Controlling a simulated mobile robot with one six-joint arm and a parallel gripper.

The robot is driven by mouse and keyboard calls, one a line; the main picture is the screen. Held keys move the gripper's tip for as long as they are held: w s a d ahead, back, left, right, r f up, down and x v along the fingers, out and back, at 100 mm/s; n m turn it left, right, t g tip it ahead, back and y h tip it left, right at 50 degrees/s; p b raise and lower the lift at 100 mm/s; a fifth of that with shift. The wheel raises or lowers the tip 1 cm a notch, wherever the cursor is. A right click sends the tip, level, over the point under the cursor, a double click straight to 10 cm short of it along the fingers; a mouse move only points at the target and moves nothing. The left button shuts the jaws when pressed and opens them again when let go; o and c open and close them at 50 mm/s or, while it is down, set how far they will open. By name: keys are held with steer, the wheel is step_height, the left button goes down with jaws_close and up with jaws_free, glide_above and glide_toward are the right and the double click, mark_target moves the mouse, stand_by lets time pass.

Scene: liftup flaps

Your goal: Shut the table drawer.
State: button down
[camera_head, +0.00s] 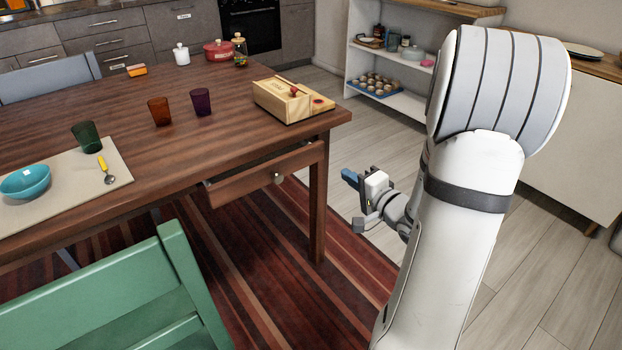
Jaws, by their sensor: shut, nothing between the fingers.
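The table drawer (265,178) sits under the near edge of the brown wooden table (200,135), close to the right front leg. It stands partly open, with its front pulled out from the table side and a dark gap above it. A round metal knob (278,178) is on the drawer front. My gripper (352,200) is shut and empty. It is to the right of the drawer and the table leg, apart from both. My white arm covers part of the floor on the right.
A green chair (130,300) stands in front of the table, left of the drawer. A wooden box (285,100) lies on the table's right corner. Cups and a bowl (25,182) stand further left. Shelves (385,95) are behind; the striped rug before the drawer is clear.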

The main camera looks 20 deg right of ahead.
step_height(320, 180, down, 2)
steer(key=m+y+b, duration=0.1)
steer(key=b, duration=0.5)
glide_toward(308, 154)
steer(key=shift+t+y, duration=0.3)
steer(key=shift+t, duration=0.1)
steer(key=x, duration=0.4)
steer(key=f+x, duration=0.1)
steer(key=x, duration=0.1)
steer(key=shift+w, duration=0.25)
steer(key=shift+w+a+r, duration=0.1)
steer(key=shift+w, duration=0.1)
